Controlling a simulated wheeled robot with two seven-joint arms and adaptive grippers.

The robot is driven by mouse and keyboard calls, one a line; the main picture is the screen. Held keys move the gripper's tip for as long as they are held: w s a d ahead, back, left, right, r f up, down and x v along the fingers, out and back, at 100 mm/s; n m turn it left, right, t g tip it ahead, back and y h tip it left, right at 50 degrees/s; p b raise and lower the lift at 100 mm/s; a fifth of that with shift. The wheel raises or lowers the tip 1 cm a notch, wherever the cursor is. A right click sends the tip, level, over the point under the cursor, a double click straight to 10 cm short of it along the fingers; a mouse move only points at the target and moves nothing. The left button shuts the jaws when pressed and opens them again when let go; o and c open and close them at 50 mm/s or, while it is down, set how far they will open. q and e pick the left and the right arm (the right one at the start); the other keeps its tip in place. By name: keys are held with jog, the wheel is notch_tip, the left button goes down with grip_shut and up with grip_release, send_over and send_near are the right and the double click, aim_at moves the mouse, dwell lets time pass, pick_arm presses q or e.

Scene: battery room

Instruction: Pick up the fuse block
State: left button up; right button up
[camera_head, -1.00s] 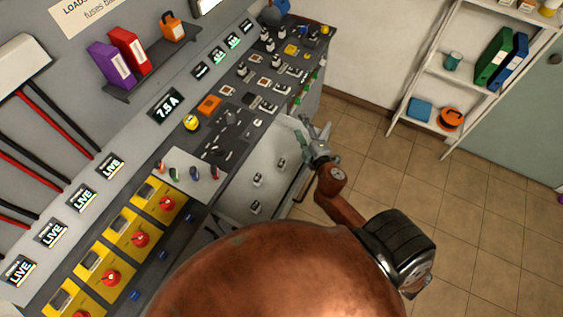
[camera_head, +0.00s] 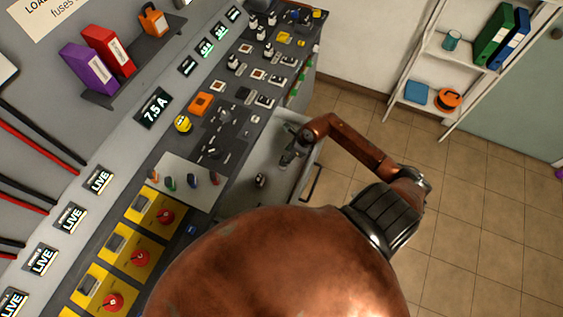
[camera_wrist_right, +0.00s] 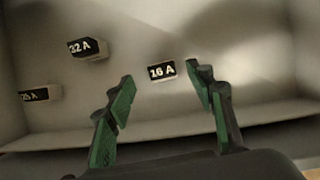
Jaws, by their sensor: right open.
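In the right wrist view, three fuse blocks with dark label faces lie in a pale drawer (camera_wrist_right: 255,70). The one marked 16 A (camera_wrist_right: 162,70) lies just beyond and between my right gripper's tips. The one marked 32 A (camera_wrist_right: 87,48) and the one marked 25 A (camera_wrist_right: 41,94) lie to the left. My right gripper (camera_wrist_right: 160,80) has its two green-and-black fingers apart, with nothing held. In the head view, my right gripper (camera_head: 289,152) reaches down into the open drawer (camera_head: 240,196). One fuse block (camera_head: 260,181) shows there; others are hidden by my arm and gripper. My left gripper is out of view.
The control desk (camera_head: 226,125) with switches and fuses stands left of the drawer. The drawer's handle (camera_head: 312,182) sticks out toward the tiled floor. A white shelf (camera_head: 440,75) stands at the back right. The floor (camera_head: 480,220) on the right is clear.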

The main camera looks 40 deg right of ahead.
jog(key=x, duration=0.6)
jog(key=shift+s+d+f, duration=0.1)
jog(key=shift+s+d, duration=0.1)
jog(key=c, duration=1.3)
